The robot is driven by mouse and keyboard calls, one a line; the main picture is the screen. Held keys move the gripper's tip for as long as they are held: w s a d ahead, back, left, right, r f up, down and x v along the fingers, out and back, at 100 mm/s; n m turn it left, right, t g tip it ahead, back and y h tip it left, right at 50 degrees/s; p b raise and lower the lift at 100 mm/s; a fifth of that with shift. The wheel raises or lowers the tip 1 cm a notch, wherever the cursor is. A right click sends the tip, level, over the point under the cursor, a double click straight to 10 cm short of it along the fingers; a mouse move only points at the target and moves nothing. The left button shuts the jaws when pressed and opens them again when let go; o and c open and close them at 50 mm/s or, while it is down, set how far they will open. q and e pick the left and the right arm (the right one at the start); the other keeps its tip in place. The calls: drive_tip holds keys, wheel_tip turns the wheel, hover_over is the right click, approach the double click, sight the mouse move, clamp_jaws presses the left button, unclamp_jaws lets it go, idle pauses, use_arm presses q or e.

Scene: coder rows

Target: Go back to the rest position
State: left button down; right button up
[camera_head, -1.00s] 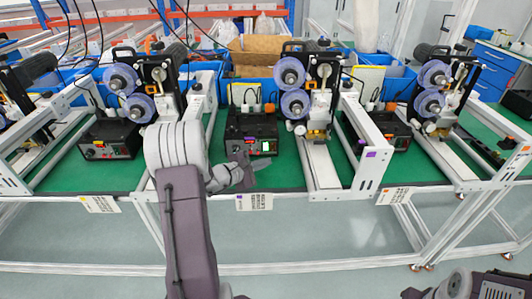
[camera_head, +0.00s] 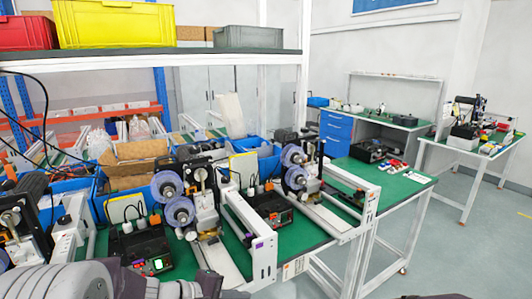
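My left arm (camera_head: 65,284) lies along the bottom left edge of the head view, in front of the coder row. A dark mauve part at its far end (camera_head: 212,284) is probably my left gripper; it is cut by the frame edge, so its fingers do not show. My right gripper is not in view. The nearest coder box (camera_head: 145,250) has a lit green display and stands on the green bench behind my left arm. Another coder box (camera_head: 268,208) stands farther right.
Coder machines with purple reels (camera_head: 168,184) line the green bench. Above it runs a shelf (camera_head: 150,56) with red, yellow and grey crates. White metal frames (camera_head: 263,262) jut out at the bench front. The grey floor (camera_head: 465,255) at the right is open.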

use_arm(q)
drive_tip(key=s+d+m+g+y+p, duration=0.1)
drive_tip(key=s+d+m+g+y, duration=0.2)
drive_tip(key=s, duration=0.5)
drive_tip(key=s+a+f+m+y, duration=0.3)
drive_tip(key=a+m, duration=0.1)
drive_tip(key=a, duration=0.3)
drive_tip(key=s+a+f+m+g+y+p, duration=0.1)
drive_tip(key=s+a+f+m+y, duration=0.2)
drive_tip(key=a, duration=0.3)
drive_tip(key=shift+a+m+g+y, duration=0.3)
drive_tip(key=shift+a+m, duration=0.1)
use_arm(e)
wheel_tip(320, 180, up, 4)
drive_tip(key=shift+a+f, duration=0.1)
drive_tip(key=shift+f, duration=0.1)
use_arm(q)
drive_tip(key=shift+s, duration=0.1)
